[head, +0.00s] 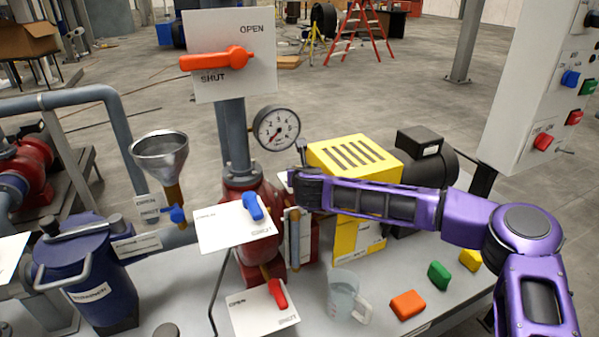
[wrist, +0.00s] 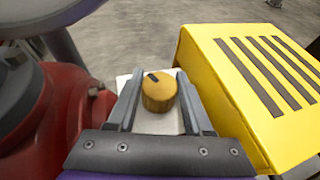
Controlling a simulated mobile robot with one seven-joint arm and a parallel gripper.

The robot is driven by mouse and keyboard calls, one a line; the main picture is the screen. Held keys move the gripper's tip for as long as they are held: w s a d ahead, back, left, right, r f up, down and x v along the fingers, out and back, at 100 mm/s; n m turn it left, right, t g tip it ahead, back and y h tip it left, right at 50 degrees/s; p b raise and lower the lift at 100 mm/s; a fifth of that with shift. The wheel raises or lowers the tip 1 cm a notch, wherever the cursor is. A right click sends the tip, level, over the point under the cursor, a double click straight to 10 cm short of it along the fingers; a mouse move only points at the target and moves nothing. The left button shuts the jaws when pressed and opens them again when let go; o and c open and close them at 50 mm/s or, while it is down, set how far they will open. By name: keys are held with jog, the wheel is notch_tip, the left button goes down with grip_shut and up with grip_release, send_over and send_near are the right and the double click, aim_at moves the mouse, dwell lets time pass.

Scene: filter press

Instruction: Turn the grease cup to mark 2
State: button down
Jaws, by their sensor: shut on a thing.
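The grease cup (wrist: 159,96) is a brass-coloured round knob with a dark line on its top, seen in the wrist view in front of a white plate (wrist: 152,124). The dark line points up and to the left in that view. No numbers are readable on the plate. My gripper (wrist: 159,88) has one finger on each side of the cup and is shut on it. In the head view my gripper (head: 302,178) is between the red pump body and the yellow guard, and it hides the cup.
The yellow slotted guard (head: 352,158) stands close on the right, and the red body (wrist: 38,110) close on the left. A pressure gauge (head: 276,128) is just above and left. A clear jug (head: 346,296) and coloured blocks (head: 408,304) are on the bench in front.

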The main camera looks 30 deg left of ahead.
jog(key=shift+r+m+t+h, duration=0.1)
jog(key=shift+m+t+h, duration=0.8)
jog(key=shift+m+h, duration=0.75)
jog(key=shift+h, duration=0.25)
jog(key=shift+c, duration=1.5)
grip_release()
jog(key=shift+d, duration=0.1)
